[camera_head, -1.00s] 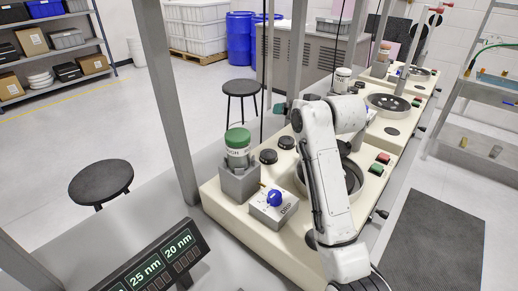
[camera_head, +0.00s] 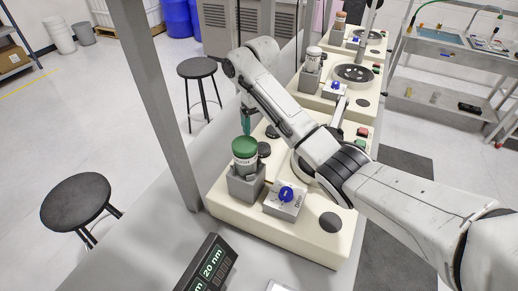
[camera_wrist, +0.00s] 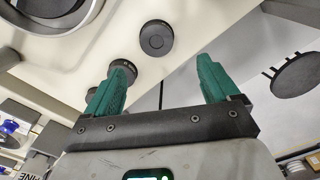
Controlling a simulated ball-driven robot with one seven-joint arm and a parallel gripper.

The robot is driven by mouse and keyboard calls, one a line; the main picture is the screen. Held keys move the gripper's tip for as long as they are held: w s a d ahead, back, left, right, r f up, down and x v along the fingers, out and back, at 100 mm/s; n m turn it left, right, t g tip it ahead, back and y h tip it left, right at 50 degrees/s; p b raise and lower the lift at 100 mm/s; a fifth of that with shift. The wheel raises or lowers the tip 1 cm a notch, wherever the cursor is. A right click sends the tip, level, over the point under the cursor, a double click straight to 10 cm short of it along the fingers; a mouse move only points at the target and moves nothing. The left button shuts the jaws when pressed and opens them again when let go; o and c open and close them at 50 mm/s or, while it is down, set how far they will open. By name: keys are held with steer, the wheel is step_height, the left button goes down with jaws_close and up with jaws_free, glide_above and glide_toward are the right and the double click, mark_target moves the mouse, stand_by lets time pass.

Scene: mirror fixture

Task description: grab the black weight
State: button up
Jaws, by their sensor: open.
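One black round weight (camera_head: 272,131) lies on the cream machine top, and another black weight (camera_head: 264,149) lies nearer, by the green-capped bottle. Both show in the wrist view: one black disc (camera_wrist: 156,37) is in plain sight beyond the space between the fingers, and the other disc (camera_wrist: 125,66) is partly hidden by the left finger. My gripper (camera_wrist: 163,66) has two teal fingers, open, with nothing between them. In the head view my gripper (camera_head: 245,117) points down just behind the green-capped bottle, left of the weights.
The green-capped bottle (camera_head: 245,150) stands in a grey holder beside a box with a blue knob (camera_head: 286,194). A grey upright post (camera_head: 155,100) stands at left. More machines continue behind. Black stools (camera_head: 75,202) stand on the floor at left.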

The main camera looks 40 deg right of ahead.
steer(key=b, duration=0.2)
glide_above(262, 147)
steer(key=f, duration=0.4)
steer(key=shift+w+a, duration=0.25)
steer(key=shift+w, duration=0.05)
steer(key=f, duration=0.1)
steer(key=f+p, duration=0.1)
steer(key=f, duration=0.2)
steer(key=shift+s+d+f, duration=0.2)
steer(key=shift+s+d, duration=0.05)
steer(key=shift+s, duration=0.05)
steer(key=shift+f, duration=0.6)
steer(key=shift+c, duration=0.4)
steer(key=shift+r, duration=0.1)
steer(key=c, duration=1.4)
